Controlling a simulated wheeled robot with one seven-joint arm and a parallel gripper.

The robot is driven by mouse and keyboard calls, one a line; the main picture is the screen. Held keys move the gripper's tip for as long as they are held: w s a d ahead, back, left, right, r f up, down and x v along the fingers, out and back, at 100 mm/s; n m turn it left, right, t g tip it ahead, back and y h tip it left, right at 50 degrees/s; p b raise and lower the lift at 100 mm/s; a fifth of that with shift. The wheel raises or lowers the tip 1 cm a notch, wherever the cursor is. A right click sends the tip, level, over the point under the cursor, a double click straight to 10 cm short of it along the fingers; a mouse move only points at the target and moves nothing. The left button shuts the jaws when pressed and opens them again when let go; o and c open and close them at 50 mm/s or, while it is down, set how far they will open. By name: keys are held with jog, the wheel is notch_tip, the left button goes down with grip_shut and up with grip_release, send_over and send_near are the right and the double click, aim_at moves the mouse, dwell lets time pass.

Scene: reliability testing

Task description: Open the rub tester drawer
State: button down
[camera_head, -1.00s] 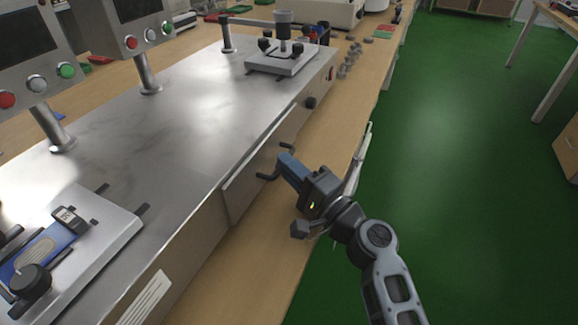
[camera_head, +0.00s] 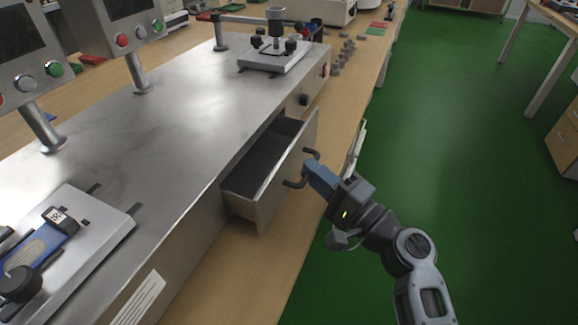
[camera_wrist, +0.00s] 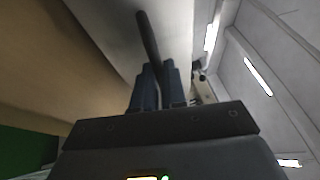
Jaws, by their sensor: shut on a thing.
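The rub tester (camera_head: 150,130) is a long metal box with a steel top on the wooden bench. Its drawer (camera_head: 262,200) stands out from the side facing me, and its inside shows from above. The drawer's dark bar handle (camera_head: 292,184) is on its front panel. In the wrist view the dark handle (camera_wrist: 148,38) runs between the two fingers (camera_wrist: 158,88). The fingers hide part of the handle.
The wooden bench (camera_head: 225,275) runs along below the drawer, with green floor (camera_head: 450,150) to the right. A clamp fixture (camera_head: 272,55) stands on the tester's far end. Small grey pieces (camera_head: 341,58) lie on the bench beyond the drawer.

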jog(key=s+d, duration=0.2)
jog(key=d, duration=0.5)
jog(key=shift+s+d+b, duration=0.25)
jog(key=shift+s+b, duration=0.05)
jog(key=shift+s, duration=0.05)
jog(key=c, duration=1.2)
grip_release()
jog(key=v, duration=0.7)
jog(key=shift+s+d+b, duration=0.3)
